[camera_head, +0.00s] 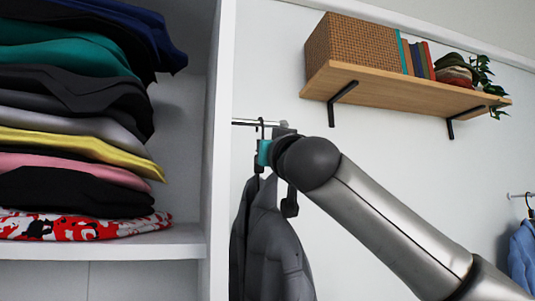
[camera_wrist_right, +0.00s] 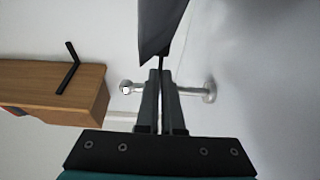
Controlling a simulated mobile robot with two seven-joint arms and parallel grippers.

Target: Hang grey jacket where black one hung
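The grey jacket (camera_head: 272,250) hangs on its hanger below a short metal rod (camera_head: 243,122) beside the wardrobe panel in the head view. The hanger's hook (camera_head: 262,128) appears at the rod; whether it rests on it I cannot tell. My right gripper (camera_head: 265,152) is at the hanger's neck, just under the rod. In the right wrist view, the fingers (camera_wrist_right: 165,78) are close together around the thin dark hanger neck, with dark jacket cloth (camera_wrist_right: 160,25) beyond them. The rod (camera_wrist_right: 195,91) passes behind the fingers. My left gripper is out of view. No black jacket is recognisable.
The white wardrobe (camera_head: 218,150) stands left, with a stack of folded clothes (camera_head: 75,150) on its shelf. A wooden wall shelf (camera_head: 400,90) holds a woven box (camera_head: 350,45), books and a plant above my right arm. A blue garment (camera_head: 523,255) hangs at the far right.

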